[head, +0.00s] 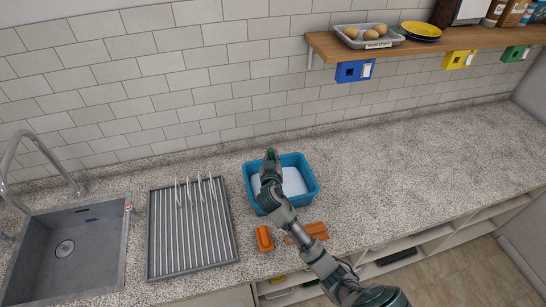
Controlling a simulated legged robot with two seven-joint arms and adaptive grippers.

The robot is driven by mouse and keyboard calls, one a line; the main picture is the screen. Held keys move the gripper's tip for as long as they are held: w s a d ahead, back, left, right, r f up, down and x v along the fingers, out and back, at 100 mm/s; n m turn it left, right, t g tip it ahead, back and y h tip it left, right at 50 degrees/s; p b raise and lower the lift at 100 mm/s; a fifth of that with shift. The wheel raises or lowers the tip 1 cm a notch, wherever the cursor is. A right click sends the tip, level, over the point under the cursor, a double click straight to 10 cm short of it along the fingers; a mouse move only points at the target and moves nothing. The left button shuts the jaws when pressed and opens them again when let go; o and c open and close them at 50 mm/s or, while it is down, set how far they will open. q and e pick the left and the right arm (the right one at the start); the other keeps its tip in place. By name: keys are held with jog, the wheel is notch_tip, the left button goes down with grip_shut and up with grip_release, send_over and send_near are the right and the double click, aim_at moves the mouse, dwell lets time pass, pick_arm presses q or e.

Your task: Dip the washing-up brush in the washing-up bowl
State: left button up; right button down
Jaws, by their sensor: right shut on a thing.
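The blue washing-up bowl (312,187) stands on the speckled counter and holds something pale, like suds or water. My right arm reaches in from the lower right, and my right gripper (270,172) is over the left part of the bowl. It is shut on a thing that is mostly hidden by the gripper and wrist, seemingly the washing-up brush. A small dark green end (270,153) shows at the gripper's far side. I cannot tell whether the brush touches the bowl's contents. My left gripper is not in view.
Two orange items (264,238) (318,230) lie in front of the bowl, one partly behind my arm. A ribbed drying rack (165,235) and grey sink (105,250) are left. A wooden shelf (440,45) overhangs the back right. The counter's right is clear.

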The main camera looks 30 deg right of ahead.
jog(key=shift+r, duration=0.1)
jog(key=shift+r+p, duration=0.35)
jog(key=shift+p, duration=0.05)
jog(key=r+p, duration=0.2)
jog(key=d+r+p, duration=0.1)
jog(key=r+p, duration=0.1)
jog(key=shift+d+r, duration=0.15)
jog(key=shift+r, duration=0.15)
jog(key=r+p, duration=0.1)
jog(key=r, duration=0.1)
jog(key=r+p, duration=0.2)
jog(key=a+r+p, duration=0.1)
jog(key=shift+r+p, duration=0.4)
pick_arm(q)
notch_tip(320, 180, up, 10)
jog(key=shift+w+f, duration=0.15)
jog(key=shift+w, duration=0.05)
pick_arm(e)
jog(key=shift+d+f, duration=0.1)
jog(key=shift+d, duration=0.1)
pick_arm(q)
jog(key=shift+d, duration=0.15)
pick_arm(e)
jog(key=shift+d, duration=0.15)
jog(key=shift+a, duration=0.25)
jog(key=shift+d, duration=0.15)
